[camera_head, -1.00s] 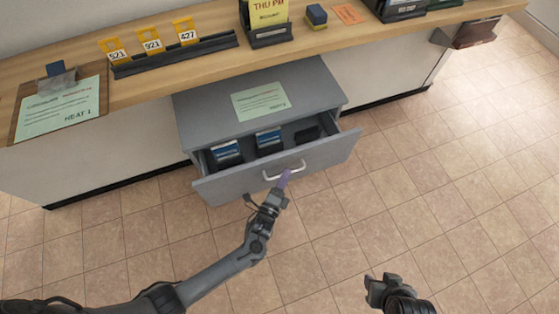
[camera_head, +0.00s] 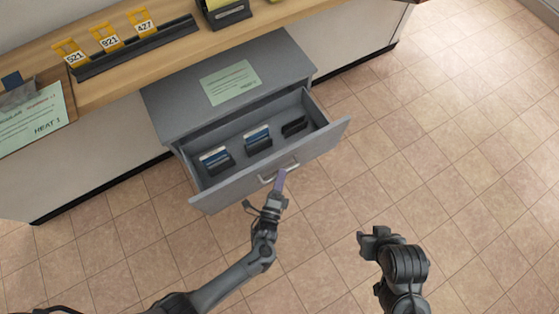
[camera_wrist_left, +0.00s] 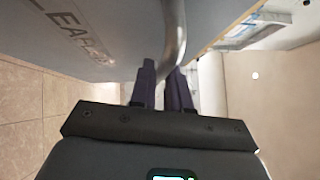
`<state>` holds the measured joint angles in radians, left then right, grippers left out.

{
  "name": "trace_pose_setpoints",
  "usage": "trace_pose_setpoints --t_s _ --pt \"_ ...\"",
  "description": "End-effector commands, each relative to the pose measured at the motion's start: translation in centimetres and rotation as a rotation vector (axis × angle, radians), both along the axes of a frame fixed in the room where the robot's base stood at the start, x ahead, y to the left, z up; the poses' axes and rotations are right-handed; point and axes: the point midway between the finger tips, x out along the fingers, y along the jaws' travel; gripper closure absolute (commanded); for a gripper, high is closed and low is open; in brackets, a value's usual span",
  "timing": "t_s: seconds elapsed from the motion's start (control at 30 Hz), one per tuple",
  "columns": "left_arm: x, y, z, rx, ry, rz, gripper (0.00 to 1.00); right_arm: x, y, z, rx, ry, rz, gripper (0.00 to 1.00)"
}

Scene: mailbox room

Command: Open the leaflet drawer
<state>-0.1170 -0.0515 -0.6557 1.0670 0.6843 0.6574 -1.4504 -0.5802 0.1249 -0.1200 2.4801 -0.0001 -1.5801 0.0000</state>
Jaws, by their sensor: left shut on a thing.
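The grey leaflet drawer (camera_head: 270,165) is pulled out of its cabinet under the counter, with its inside in view. Its pale bar handle (camera_head: 279,173) is on the front face. My left gripper (camera_head: 281,177) is shut on the handle. In the left wrist view the handle (camera_wrist_left: 174,40) runs between the two dark fingers of the left gripper (camera_wrist_left: 164,75), beside the lettered drawer front (camera_wrist_left: 75,35). My right gripper (camera_head: 366,240) hangs over the floor, apart from the drawer; its finger opening is not clear.
Inside the drawer, leaflet stacks (camera_head: 215,158) stand in dark holders, and the right holder (camera_head: 294,126) looks empty. A green sheet (camera_head: 231,82) lies on the cabinet top. The wooden counter (camera_head: 110,85) carries numbered yellow tags (camera_head: 106,38). The tiled floor (camera_head: 460,190) is clear at right.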

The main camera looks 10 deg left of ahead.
Motion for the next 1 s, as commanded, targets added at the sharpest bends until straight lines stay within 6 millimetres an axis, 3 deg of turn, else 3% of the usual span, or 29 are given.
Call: trace_pose_setpoints --t_s 0.2,0.23,0.37,0.73,1.0 --pt "0.0 0.0 0.1 0.000 -0.003 0.001 1.00 0.0 0.0 0.0 -0.001 0.000 0.001 0.57" --pt "0.0 0.0 0.1 0.000 -0.003 0.001 0.80 0.0 0.0 0.0 -0.001 0.000 0.001 0.57" --pt "0.0 0.0 0.1 0.000 -0.002 0.001 0.62 0.0 0.0 0.0 0.000 0.000 0.000 0.57" --pt "-0.4 0.0 0.0 0.000 0.001 0.000 0.62 0.0 0.2 0.2 0.007 0.000 -0.005 0.57" --pt "-3.8 0.4 -0.4 -0.001 0.003 0.000 0.62 0.0 0.2 1.2 0.009 0.000 -0.005 0.57"
